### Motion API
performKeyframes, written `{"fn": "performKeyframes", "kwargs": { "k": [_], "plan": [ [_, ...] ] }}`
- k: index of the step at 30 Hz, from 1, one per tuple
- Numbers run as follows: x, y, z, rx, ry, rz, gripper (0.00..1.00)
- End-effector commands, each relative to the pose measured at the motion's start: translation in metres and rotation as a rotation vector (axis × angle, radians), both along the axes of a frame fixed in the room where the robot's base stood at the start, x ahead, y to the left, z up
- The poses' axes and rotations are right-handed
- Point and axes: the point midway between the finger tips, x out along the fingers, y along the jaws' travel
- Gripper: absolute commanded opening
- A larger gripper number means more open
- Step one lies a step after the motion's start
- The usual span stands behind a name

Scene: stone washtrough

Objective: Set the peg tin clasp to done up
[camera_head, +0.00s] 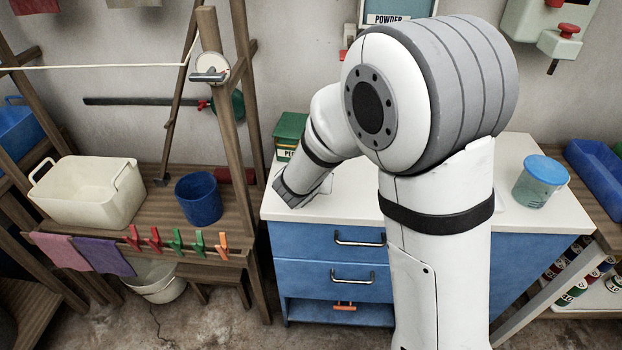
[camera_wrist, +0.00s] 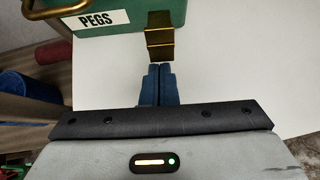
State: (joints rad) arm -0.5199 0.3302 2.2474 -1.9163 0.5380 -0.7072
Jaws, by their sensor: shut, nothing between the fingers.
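The green peg tin (camera_head: 290,130) stands at the back left of the white cabinet top, partly hidden by my arm. In the wrist view the tin (camera_wrist: 190,15) shows its "PEGS" label, a brass handle at the upper left and a brass clasp (camera_wrist: 160,38) on its front. The clasp hangs at the front face; I cannot tell for sure whether it is fastened. My gripper (camera_wrist: 159,70) is shut and empty, its fingertips just in front of the clasp's lower edge. I cannot tell if they touch. In the head view my arm hides the clasp.
The white cabinet top (camera_head: 350,195) is clear around the tin. A blue-lidded tub (camera_head: 538,180) stands at its right. To the left, a wooden stand holds a blue bucket (camera_head: 199,198) and a cream basin (camera_head: 90,193). A wooden post (camera_head: 231,130) rises left of the tin.

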Motion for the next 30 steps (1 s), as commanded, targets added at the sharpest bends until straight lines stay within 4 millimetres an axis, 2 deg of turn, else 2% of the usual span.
{"fn": "performKeyframes", "kwargs": {
  "k": [30],
  "plan": [
    [0.000,-0.001,0.011,0.016,0.099,-0.002,0.00]
  ]
}}
